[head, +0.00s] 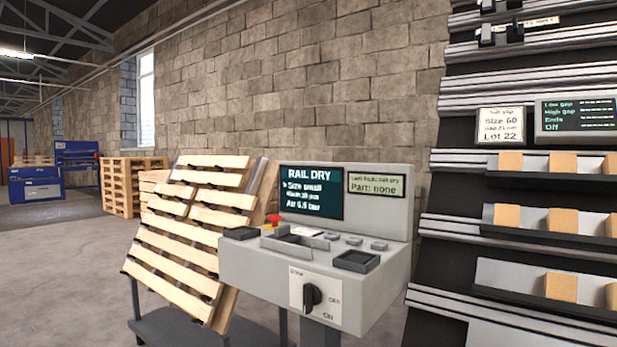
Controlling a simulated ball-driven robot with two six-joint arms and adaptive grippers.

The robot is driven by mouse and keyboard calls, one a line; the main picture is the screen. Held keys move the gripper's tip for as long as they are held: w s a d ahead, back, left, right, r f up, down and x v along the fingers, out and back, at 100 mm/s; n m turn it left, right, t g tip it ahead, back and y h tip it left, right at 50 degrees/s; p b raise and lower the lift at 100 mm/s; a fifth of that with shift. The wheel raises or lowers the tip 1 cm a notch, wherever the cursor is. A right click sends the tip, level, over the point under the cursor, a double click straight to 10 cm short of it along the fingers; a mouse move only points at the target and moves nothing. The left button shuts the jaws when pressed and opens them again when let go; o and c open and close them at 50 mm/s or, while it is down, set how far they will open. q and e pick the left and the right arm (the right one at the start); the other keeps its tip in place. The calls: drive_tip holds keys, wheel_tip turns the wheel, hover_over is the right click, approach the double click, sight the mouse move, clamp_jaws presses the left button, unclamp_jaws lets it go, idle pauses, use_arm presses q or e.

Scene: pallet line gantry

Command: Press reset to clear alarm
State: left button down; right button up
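A grey control console (262,268) stands in the middle. Its dark screen (311,192) reads "RAIL DRY", "Size small" and an air pressure line. A smaller pale display (376,185) beside it reads "Part: none" under a small line I cannot read surely. A red mushroom button (274,219) on a yellow base is at the left of the console top. Several small grey buttons, one of them here (354,240), sit right of it. I cannot read a reset label on any. A black rotary knob (311,296) is on the front plate. Neither gripper is in view.
Slatted wooden pallets (185,235) lean left of the console, above a dark low platform (185,328). A tall rack (480,250) with wooden blocks and small signs stands close on the right. Stacked pallets (122,187) and blue equipment (36,184) are far left. Floor at left is clear.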

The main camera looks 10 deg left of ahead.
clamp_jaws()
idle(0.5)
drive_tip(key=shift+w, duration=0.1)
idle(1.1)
